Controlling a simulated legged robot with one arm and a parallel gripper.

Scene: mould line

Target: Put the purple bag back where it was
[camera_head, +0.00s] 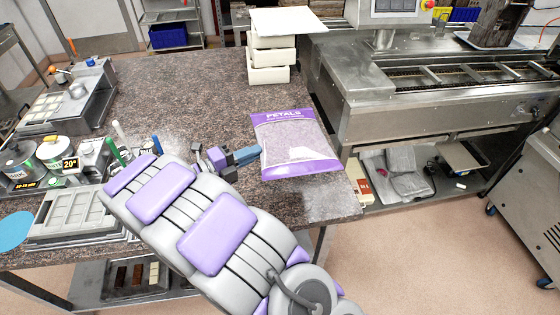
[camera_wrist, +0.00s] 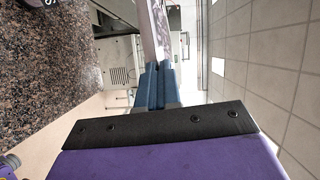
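The purple bag (camera_head: 300,133) is clear and purple, labelled "PETALS", with greyish-purple contents. In the head view it shows face-on over the right end of the stone-topped table. My gripper (camera_head: 250,154) has its blue fingers at the bag's left edge. In the wrist view the bag (camera_wrist: 154,30) shows as a thin strip running out from between the fingertips of my gripper (camera_wrist: 158,72), which are shut on it. There the speckled tabletop lies off to the left, apart from the bag, so the bag appears held clear of it.
A stack of white trays (camera_head: 268,57) stands on the table's back right. A steel conveyor machine (camera_head: 440,95) is right of the table, with grey bags (camera_head: 402,165) on its lower shelf. Moulds (camera_head: 80,212) and pots (camera_head: 52,152) crowd the left. The tabletop (camera_head: 185,90) is clear at the back.

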